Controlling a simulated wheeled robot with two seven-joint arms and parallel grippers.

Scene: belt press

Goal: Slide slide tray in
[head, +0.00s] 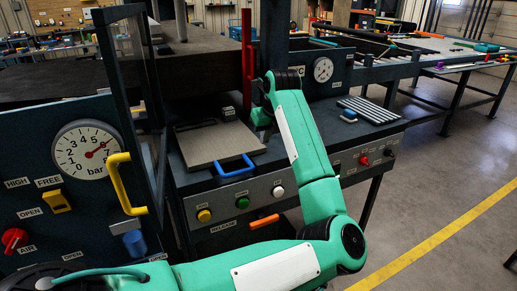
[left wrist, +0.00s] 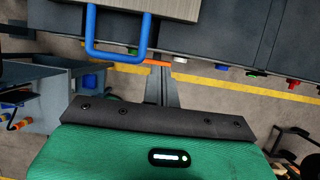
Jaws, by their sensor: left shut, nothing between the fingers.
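The slide tray (head: 212,143) is a flat grey-brown plate on the dark press bench, with a blue U-shaped handle (head: 235,167) at its front edge. In the left wrist view the tray (left wrist: 165,8) is at the top edge and its blue handle (left wrist: 118,54) hangs toward my gripper. My left gripper (left wrist: 159,75) is shut and empty, beside the handle on its right and apart from it in that picture. In the head view my left arm reaches up to the right of the tray, and its fingers are mostly hidden. My right gripper is not in view.
A yellow handle (head: 126,184) and a pressure gauge (head: 88,149) are at the left. An orange release lever (head: 264,221) and buttons line the front panel. A red upright bar (head: 247,60) stands behind the tray. Metal rods (head: 370,110) lie on the bench at the right.

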